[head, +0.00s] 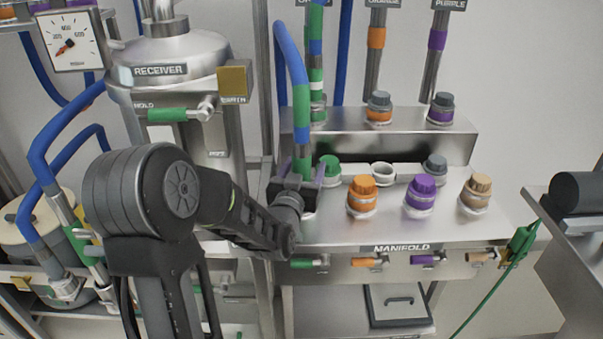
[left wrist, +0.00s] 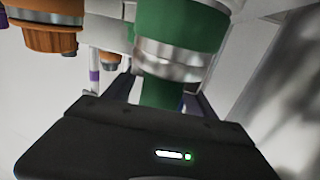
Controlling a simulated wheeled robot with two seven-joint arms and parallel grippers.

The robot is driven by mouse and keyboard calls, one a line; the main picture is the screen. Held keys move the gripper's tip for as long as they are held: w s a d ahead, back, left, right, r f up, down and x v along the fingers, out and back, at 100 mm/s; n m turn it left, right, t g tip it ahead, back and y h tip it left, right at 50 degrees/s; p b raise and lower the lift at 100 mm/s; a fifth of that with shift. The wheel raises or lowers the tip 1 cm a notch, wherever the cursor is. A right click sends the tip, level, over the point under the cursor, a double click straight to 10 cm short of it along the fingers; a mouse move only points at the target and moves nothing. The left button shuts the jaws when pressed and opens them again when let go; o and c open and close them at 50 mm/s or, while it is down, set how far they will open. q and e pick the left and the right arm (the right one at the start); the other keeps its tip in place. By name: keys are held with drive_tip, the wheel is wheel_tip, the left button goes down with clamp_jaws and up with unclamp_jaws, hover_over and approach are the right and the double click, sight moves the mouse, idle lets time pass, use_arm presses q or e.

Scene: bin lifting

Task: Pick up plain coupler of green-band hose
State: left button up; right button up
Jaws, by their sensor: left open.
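The green-band hose (head: 299,85), blue with green at its lower end, arches down to the front row of the manifold. Its green coupler with a silver ring (left wrist: 172,60) fills the top middle of the left wrist view, which looks upside down. My left gripper (head: 297,187) is at this lower end, in front of the manifold. In the left wrist view its open fingers (left wrist: 160,98) stand on either side of the narrower green part, apparently without gripping it. The coupler's bottom is hidden behind the gripper in the head view. My right gripper is not in view.
A green cap (head: 329,168) stands close to the right of my left gripper. Orange (head: 362,195), purple (head: 421,193) and tan (head: 476,192) caps line the manifold (head: 400,232) further right. The receiver tank (head: 170,60) stands at the left, behind my arm.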

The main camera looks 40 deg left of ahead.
use_arm(q)
drive_tip(key=shift+w+a, duration=0.1)
drive_tip(key=shift+w, duration=0.1)
drive_tip(key=shift+c, duration=0.3)
clamp_jaws()
idle(0.7)
